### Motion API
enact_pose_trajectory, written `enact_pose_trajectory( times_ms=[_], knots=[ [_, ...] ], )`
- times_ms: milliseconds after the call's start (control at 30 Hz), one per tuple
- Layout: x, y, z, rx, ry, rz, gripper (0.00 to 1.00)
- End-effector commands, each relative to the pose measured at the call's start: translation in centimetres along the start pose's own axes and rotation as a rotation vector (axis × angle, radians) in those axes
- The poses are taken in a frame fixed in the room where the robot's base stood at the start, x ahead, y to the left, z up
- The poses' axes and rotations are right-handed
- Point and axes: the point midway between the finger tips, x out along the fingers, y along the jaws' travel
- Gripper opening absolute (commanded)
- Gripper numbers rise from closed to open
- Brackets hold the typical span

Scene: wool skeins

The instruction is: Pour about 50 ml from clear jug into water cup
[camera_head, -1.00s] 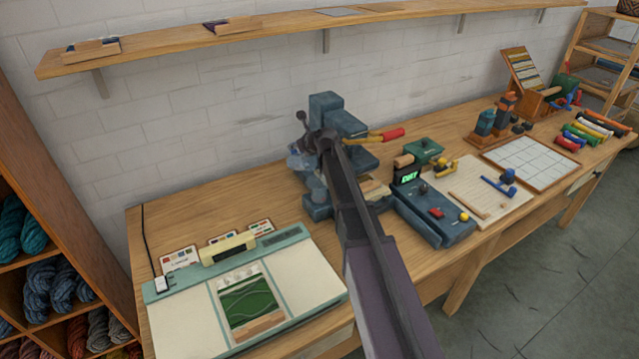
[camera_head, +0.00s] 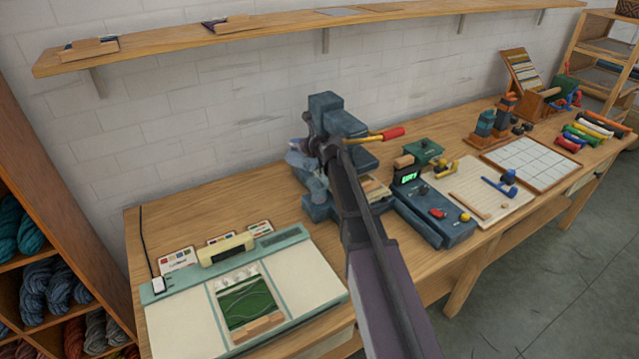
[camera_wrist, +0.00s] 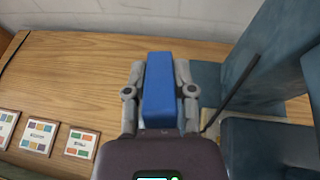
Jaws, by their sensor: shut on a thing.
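In the wrist view my gripper (camera_wrist: 158,68) is shut on a blue block-like thing (camera_wrist: 158,95), with a grey finger along each side of it. It is above the wooden bench top, left of a dark blue machine. I cannot make out a clear jug or a water cup in either view. In the head view my arm hides the gripper and most of what it holds, in front of the dark blue machine (camera_head: 326,103) with a red-tipped lever (camera_head: 392,133).
A cream and teal flat machine (camera_head: 180,315) lies at the front left, with small cards (camera_head: 178,259) behind it. A blue-grey device (camera_head: 440,225) with a green display and a gridded board (camera_head: 530,160) are to the right. Bare bench (camera_head: 220,205) lies left of the blue machine.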

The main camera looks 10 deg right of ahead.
Motion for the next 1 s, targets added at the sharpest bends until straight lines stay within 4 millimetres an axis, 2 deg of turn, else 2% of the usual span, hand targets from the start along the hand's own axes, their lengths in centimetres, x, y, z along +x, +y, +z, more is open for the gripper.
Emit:
enact_pose_trajectory(
  times_ms=[1000],
  knots=[
    [-0.69,0.03,0.18,0.001,-0.051,-0.001,0.0]
  ],
)
